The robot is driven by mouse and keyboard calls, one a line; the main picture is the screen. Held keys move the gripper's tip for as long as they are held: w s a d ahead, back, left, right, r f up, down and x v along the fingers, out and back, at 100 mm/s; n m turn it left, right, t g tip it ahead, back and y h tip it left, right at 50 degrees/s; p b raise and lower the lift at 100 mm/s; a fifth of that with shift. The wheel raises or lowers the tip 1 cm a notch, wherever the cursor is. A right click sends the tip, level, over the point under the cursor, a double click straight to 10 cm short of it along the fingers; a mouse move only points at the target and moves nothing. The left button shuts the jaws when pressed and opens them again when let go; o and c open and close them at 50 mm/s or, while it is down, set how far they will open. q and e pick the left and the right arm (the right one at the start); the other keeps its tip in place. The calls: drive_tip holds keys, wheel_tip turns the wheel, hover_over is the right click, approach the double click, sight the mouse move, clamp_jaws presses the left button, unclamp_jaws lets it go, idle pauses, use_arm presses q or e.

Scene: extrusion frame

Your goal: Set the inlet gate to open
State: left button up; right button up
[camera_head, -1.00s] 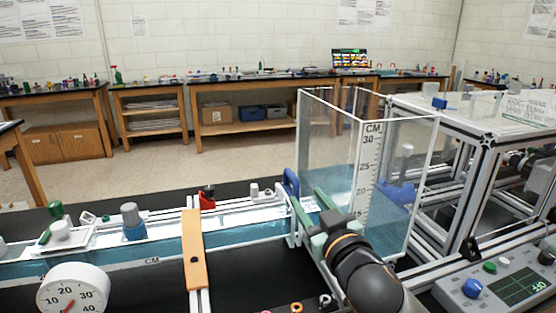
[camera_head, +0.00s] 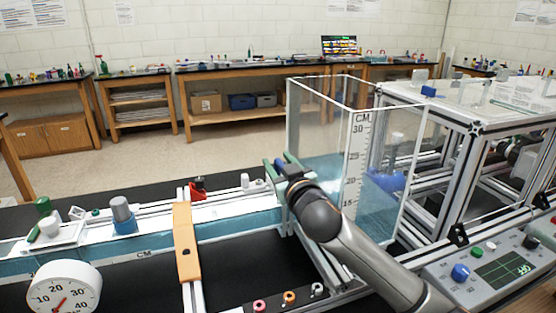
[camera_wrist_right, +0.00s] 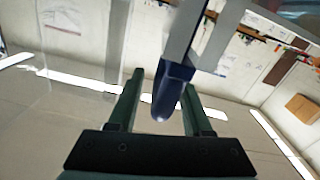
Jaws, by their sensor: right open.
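The inlet gate shows as a dark blue rounded handle (camera_wrist_right: 172,92) on a pale grey plate (camera_wrist_right: 184,35) in the right wrist view. My right gripper (camera_wrist_right: 162,82) is open, with its two dark green fingers on either side of the handle; I cannot tell whether they touch it. In the head view the right gripper (camera_head: 283,163) is where the clear tank (camera_head: 320,115) meets the water channel (camera_head: 235,222), and it hides most of the gate there. My left gripper is not in view.
An orange bar (camera_head: 184,241) crosses the channel. A round white dial (camera_head: 64,287) stands in front on the left. A control box (camera_head: 500,270) with knobs is at the right. An aluminium frame (camera_head: 475,150) stands beside the tank.

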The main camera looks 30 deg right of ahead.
drive_tip(key=shift+w+d, duration=0.1)
drive_tip(key=shift+w, duration=0.25)
drive_tip(key=c, duration=0.8)
idle(0.9)
